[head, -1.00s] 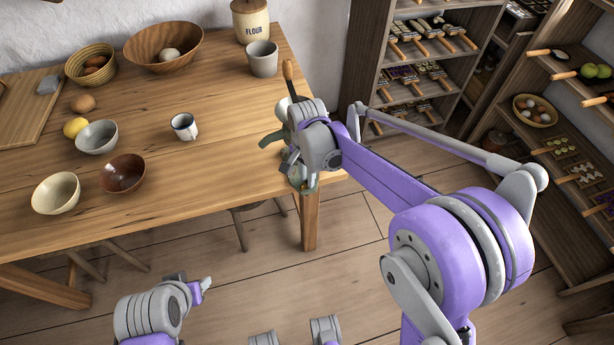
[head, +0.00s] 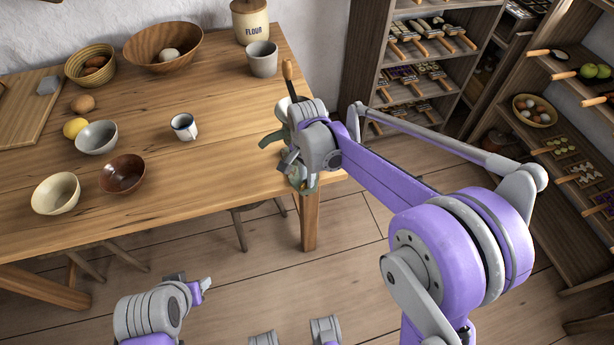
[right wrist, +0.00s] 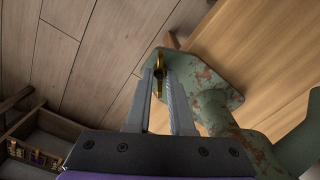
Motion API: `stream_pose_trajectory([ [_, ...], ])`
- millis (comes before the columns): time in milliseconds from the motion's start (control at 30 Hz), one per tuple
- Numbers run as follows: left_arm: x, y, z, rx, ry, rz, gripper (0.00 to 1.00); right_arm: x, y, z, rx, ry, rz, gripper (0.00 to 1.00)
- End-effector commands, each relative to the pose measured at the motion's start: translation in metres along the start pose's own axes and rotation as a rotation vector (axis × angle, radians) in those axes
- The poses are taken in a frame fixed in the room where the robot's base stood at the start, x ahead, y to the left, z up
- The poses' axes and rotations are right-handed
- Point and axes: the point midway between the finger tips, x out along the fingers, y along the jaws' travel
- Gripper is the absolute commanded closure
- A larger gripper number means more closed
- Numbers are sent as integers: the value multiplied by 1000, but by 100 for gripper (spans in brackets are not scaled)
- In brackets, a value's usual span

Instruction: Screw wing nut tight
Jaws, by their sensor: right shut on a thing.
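A worn green cast-metal device (right wrist: 212,95) with rusty patches is clamped at the table's near right corner. In the head view it is mostly hidden behind my right wrist, with a green part (head: 272,139) showing to the left. A brass wing nut (right wrist: 158,61) shows in the right wrist view beside the device's green plate. My right gripper (right wrist: 161,78) is shut on the wing nut, its two fingers on either side of it. In the head view the right gripper (head: 291,163) is at the table corner. My left gripper (head: 206,285) is low at the bottom, away from the table; its jaws are unclear.
The wooden table (head: 215,165) carries several bowls, a white mug (head: 184,126), a grey cup (head: 262,58) and a flour jar (head: 250,20). A wooden handle (head: 288,70) rises behind my right wrist. Shelves (head: 420,65) stand at the right.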

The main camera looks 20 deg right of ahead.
Motion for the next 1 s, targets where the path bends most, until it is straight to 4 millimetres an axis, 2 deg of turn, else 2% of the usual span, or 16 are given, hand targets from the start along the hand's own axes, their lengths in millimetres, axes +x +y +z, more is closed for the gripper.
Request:
stream_pose_trajectory([
  [300, 0, 0, 0, 0, 0, 0, 50, 0, -1, -1, 1, 4, -3, 100],
  [333, 0, 0, 0, 0, 0, 0, 50, 0, -1, -1, 1, 4, -3, 78],
  [433, 0, 0, 0, 0, 0, 0, 50, 0, -1, -1, 0, 3, -2, 61],
  [767, 0, 0, 0, 0, 0, 0, 50, -3, 0, 0, 0, 1, -1, 61],
  [867, -2, 0, -1, 0, 1, 0, 50, -13, 0, 0, 0, 1, -1, 61],
  [1000, -5, 0, -3, 0, 2, 0, 50, -39, 0, 0, 0, 1, -1, 61],
])
